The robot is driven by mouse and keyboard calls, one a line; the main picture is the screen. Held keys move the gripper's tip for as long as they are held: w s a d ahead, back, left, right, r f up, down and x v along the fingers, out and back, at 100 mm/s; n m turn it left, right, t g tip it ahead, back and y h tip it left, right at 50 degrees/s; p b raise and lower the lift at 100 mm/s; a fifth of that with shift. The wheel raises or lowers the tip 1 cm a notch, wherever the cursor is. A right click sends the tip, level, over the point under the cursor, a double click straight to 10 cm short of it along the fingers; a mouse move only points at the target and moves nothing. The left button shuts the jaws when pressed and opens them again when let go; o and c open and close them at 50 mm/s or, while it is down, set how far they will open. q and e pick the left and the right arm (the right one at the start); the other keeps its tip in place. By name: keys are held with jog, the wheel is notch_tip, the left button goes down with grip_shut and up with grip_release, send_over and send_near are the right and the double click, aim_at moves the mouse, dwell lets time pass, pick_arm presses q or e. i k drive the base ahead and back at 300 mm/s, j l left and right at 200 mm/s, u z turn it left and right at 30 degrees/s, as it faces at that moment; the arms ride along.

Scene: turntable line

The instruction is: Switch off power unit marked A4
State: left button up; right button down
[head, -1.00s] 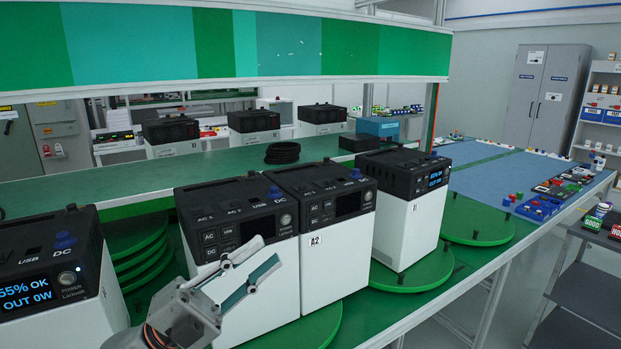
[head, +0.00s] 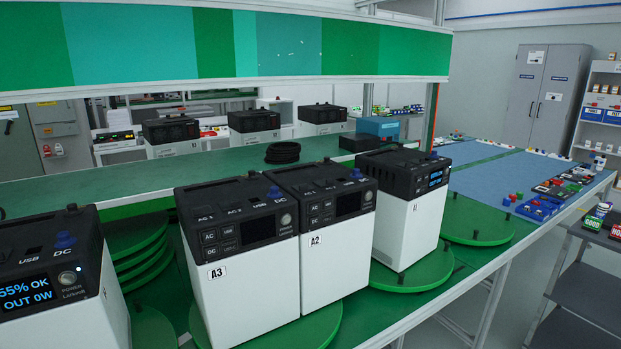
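No label A4 shows in the head view. A white and black power unit (head: 75,312) at the left edge, cut off by the frame, has a lit screen (head: 27,294) reading 55% OK, OUT 0W. Its round POWER button (head: 67,277) has a small light beside it. Its front label is not visible. Unit A3 (head: 245,290) and unit A2 (head: 335,255) stand side by side in the middle with dark screens. A fourth unit (head: 402,225) to the right has a lit screen (head: 436,178); I cannot read a label on it. Neither gripper is in view.
The units stand on round green turntables (head: 417,271) along the bench. A black cable coil (head: 283,153) lies on the green shelf (head: 120,185) behind. A green and teal panel (head: 220,45) hangs above. An empty green turntable (head: 478,218) is at the right.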

aim_at(68, 278)
jog(key=u, duration=1.45)
